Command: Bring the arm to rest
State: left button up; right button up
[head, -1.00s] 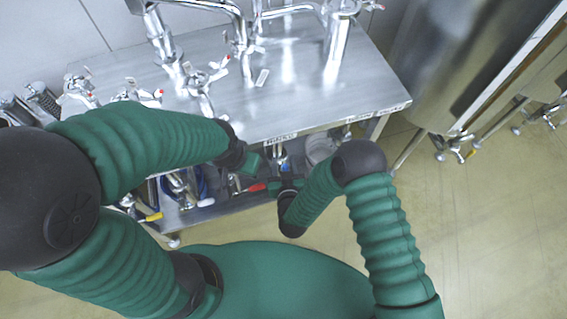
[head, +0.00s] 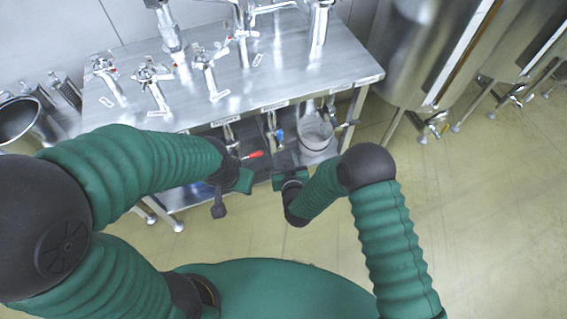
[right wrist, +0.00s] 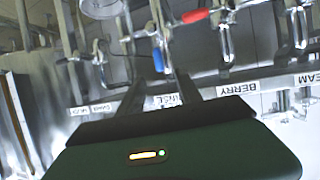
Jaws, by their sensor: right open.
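My right arm is bent in front of the steel table (head: 300,68). Its gripper (head: 284,166) is by the table's front edge, over the lower shelf. In the right wrist view the two dark fingers (right wrist: 163,92) stand apart with nothing between them. Valves with a blue handle (right wrist: 158,61) and a red handle (right wrist: 195,16) show beyond the fingers, apart from them. My left arm reaches in from the left. Its gripper (head: 230,190) is beside the right one, with a gap between them; its jaws are too unclear to read.
Steel taps (head: 153,84) stand on the labelled table top. A clear bucket (head: 316,131) sits on the lower shelf. Steel tanks (head: 415,55) stand at the right, and a round steel pot (head: 18,120) at the left. The floor at the right front is clear.

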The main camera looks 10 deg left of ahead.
jog(key=s+d+r+m+g+h, duration=0.1)
jog(key=s+d+r+g+h, duration=0.3)
jog(key=d, duration=0.6)
jog(key=w+d+r+m+g+y, duration=0.1)
jog(key=d+r+g, duration=0.1)
jog(key=d+r, duration=0.55)
jog(key=s+d+r+m+g+h, duration=0.2)
jog(key=s+d+r+g, duration=0.1)
jog(key=s+d, duration=1.1)
jog(key=shift+s+d+r+m+g, duration=0.2)
jog(key=shift+s+m+g, duration=0.25)
jog(key=shift+s, duration=0.7)
